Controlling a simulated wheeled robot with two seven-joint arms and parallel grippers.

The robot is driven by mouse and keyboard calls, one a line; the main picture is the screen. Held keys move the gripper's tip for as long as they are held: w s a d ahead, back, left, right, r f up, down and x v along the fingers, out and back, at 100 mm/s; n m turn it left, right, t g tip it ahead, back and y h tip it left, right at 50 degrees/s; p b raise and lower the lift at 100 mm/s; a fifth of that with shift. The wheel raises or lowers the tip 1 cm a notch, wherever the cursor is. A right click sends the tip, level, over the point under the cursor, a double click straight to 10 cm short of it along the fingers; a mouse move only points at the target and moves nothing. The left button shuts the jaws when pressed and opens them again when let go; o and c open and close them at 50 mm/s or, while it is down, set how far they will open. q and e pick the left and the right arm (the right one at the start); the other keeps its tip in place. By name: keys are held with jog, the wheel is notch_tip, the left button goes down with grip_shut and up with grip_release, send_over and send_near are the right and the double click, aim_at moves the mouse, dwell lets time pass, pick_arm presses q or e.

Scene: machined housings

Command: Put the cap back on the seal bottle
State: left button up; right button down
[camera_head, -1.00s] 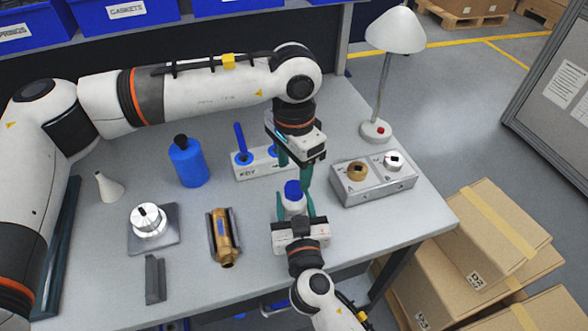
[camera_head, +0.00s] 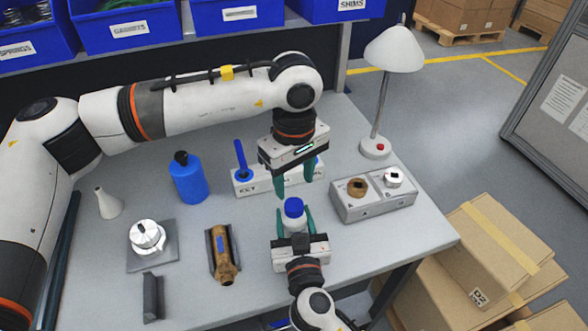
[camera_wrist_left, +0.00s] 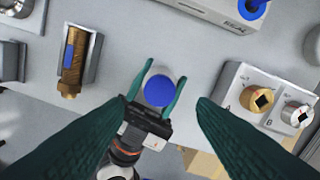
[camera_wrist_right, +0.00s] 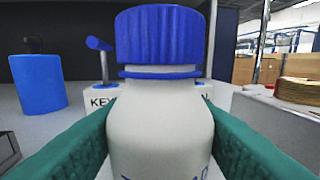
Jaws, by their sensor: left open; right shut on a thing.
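The white seal bottle (camera_head: 295,222) stands upright near the table's front edge, with the blue cap (camera_head: 294,206) on its top. In the right wrist view the cap (camera_wrist_right: 160,36) sits straight on the bottle (camera_wrist_right: 160,125), with a thin blue ring just under it. My right gripper (camera_head: 294,216) is shut on the bottle's body, one finger on each side. My left gripper (camera_head: 294,185) is open and empty, pointing down above and behind the cap. In the left wrist view the cap (camera_wrist_left: 159,91) shows between and beyond its fingers, apart from them.
A KEY block (camera_head: 256,186) with blue-handled tools stands behind. A grey box with A and B dials (camera_head: 370,203) is at right, near a lamp (camera_head: 375,148).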

aim_at(294, 204)
pick_arm(q)
jog(key=n, duration=0.4)
jog(key=shift+r+n, duration=0.2)
jog(key=shift+n, duration=0.1)
jog(key=n, duration=0.4)
jog(key=shift+r, duration=0.2)
jog(key=n, duration=0.4)
jog(key=shift+r+n, duration=0.2)
jog(key=shift+n, duration=0.2)
jog(key=n, duration=0.5)
jog(key=shift+r, duration=0.2)
jog(key=shift+f, duration=4)
